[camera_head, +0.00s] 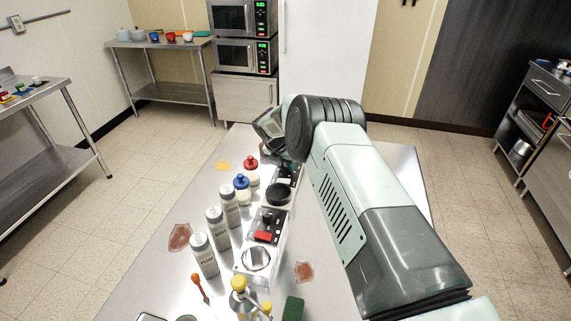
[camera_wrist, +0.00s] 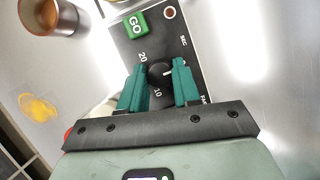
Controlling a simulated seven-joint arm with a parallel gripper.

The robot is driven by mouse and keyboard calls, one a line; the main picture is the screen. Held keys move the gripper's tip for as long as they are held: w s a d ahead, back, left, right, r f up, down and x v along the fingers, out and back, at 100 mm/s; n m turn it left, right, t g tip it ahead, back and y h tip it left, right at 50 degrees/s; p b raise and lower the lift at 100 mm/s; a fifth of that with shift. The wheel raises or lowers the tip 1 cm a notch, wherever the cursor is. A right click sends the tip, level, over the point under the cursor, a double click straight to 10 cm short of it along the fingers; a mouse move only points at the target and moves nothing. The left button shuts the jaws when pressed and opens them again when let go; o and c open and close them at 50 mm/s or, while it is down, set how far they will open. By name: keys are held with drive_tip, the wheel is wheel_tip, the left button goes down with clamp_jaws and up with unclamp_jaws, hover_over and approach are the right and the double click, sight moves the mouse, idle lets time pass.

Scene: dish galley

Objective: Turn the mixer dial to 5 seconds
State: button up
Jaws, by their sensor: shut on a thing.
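In the wrist view, the mixer dial (camera_wrist: 159,72) is a small round black knob with a white pointer mark toward the picture's right. It sits on a black panel (camera_wrist: 130,47) printed with 20, 10 and SEC; other print is partly covered. My gripper (camera_wrist: 160,82) has its two green fingers on either side of the dial and is shut on it. A green GO button (camera_wrist: 136,25) is on the same panel. In the head view, my arm hides most of the gripper and the dial.
In the head view, a nearer unit with a red switch (camera_head: 264,236) stands on the steel table (camera_head: 395,170). Red-topped (camera_head: 251,172) and blue-topped (camera_head: 242,188) bottles and several grey containers (camera_head: 203,254) line its left. A green sponge (camera_head: 293,308) lies near the front.

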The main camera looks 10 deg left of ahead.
drive_tip(key=m, duration=0.2)
drive_tip(key=m+h, duration=0.1)
drive_tip(key=m, duration=0.1)
drive_tip(key=shift+g+h, duration=0.3)
drive_tip(key=shift+g, duration=0.1)
drive_tip(key=o, duration=1)
drive_tip(key=shift+o, duration=0.2)
drive_tip(key=shift+a+r, duration=0.1)
drive_tip(key=v, duration=1)
drive_tip(key=shift+r, duration=0.25)
